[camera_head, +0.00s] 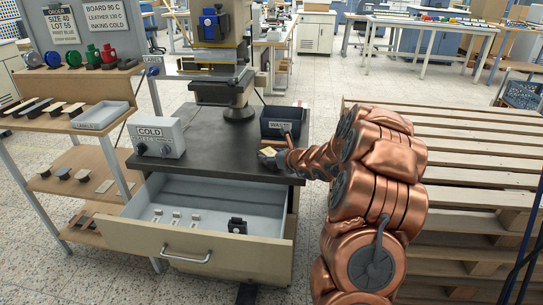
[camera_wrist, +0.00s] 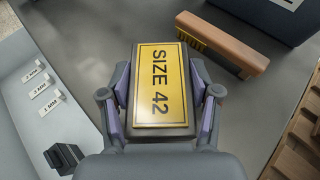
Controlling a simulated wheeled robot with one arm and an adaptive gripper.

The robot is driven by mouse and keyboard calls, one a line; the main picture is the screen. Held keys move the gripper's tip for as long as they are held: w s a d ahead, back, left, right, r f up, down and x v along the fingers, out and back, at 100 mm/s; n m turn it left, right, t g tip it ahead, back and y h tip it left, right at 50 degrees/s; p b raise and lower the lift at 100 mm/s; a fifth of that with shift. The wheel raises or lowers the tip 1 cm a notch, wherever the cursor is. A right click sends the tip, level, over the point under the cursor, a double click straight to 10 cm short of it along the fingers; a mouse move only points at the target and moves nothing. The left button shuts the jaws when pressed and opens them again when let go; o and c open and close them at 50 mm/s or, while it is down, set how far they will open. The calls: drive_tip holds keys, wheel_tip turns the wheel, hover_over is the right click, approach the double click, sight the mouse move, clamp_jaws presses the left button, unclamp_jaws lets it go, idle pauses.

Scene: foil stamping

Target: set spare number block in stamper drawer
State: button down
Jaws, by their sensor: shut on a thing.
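My gripper (camera_wrist: 163,95) is shut on a dark block with a yellow face reading "SIZE 42" (camera_wrist: 160,85). In the head view, the block's yellow face (camera_head: 267,152) shows at the end of my arm, over the right part of the dark stamper bench top. The stamper drawer (camera_head: 197,255) is pulled open below the bench top, on the left in the wrist view (camera_wrist: 22,115). It holds a few small pale pieces (camera_head: 176,217), labelled in MM in the wrist view, and a black block (camera_head: 237,226). Much of its pale floor is bare.
A dark waste bin (camera_head: 283,122) stands behind my gripper. A brown-handled brush (camera_wrist: 225,45) lies beside the held block's far end in the wrist view. A box marked "COLD" (camera_head: 157,138) sits at the bench's left. Wooden pallets (camera_head: 460,165) are stacked at the right.

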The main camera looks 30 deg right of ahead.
drive_tip(key=shift+c, duration=1.2)
unclamp_jaws()
drive_tip(key=shift+r, duration=0.15)
drive_tip(key=shift+s, duration=0.35)
drive_tip(key=v, duration=1)
drive_tip(key=shift+d+p, duration=0.1)
drive_tip(key=shift+p, duration=0.2)
drive_tip(key=shift+s+r, duration=0.25)
drive_tip(key=shift+s, duration=0.4)
